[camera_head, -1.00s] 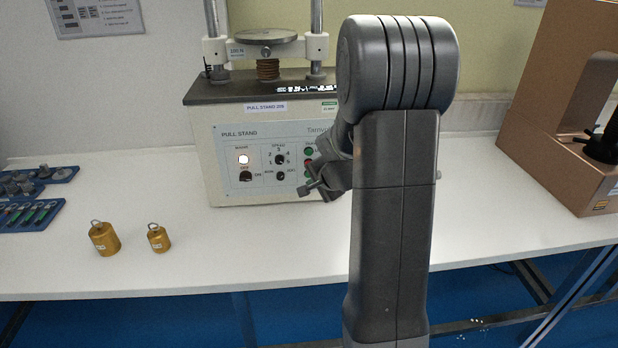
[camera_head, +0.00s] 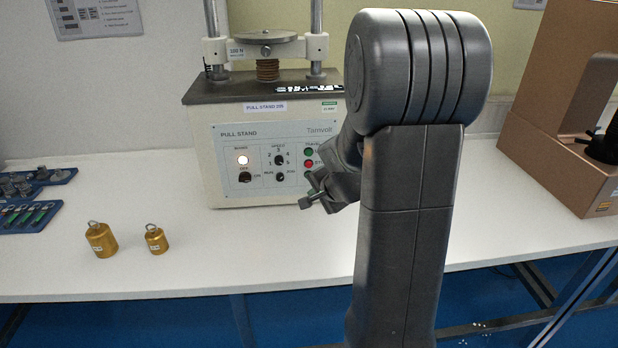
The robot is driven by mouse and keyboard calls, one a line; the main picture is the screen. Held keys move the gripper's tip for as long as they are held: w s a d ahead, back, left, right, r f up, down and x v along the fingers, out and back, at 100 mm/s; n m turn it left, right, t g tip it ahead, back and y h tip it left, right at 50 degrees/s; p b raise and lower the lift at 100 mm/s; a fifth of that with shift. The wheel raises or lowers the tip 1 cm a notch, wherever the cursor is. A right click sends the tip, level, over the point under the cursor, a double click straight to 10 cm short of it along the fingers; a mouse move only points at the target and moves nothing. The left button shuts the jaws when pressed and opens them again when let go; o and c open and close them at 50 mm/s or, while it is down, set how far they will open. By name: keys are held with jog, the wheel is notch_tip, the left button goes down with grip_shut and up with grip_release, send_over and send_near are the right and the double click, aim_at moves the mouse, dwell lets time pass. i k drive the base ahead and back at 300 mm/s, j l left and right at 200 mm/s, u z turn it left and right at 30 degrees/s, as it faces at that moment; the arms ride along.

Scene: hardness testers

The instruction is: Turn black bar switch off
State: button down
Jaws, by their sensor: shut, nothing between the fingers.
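The black bar switch (camera_head: 245,177) sits low on the left of the front panel of the pull stand (camera_head: 262,165), with OFF printed above it and ON at its right. The lit white lamp (camera_head: 242,160) is just above it. The bar's exact angle is too small to tell. My gripper (camera_head: 307,201) is shut and empty. In the picture it is right of the switch and a little lower, over the panel's lower right part and apart from the switch. My arm hides the right end of the pull stand.
Two dark knobs (camera_head: 280,160) and green and red buttons (camera_head: 309,163) share the panel. Two brass weights (camera_head: 101,240) stand on the white table (camera_head: 190,272) at front left. Blue trays (camera_head: 36,217) lie far left. A brown cabinet (camera_head: 545,150) stands right.

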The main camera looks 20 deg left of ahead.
aim_at(245, 176)
jog(key=u, duration=1.55)
jog(key=k+l+u, duration=0.1)
jog(key=u, duration=0.55)
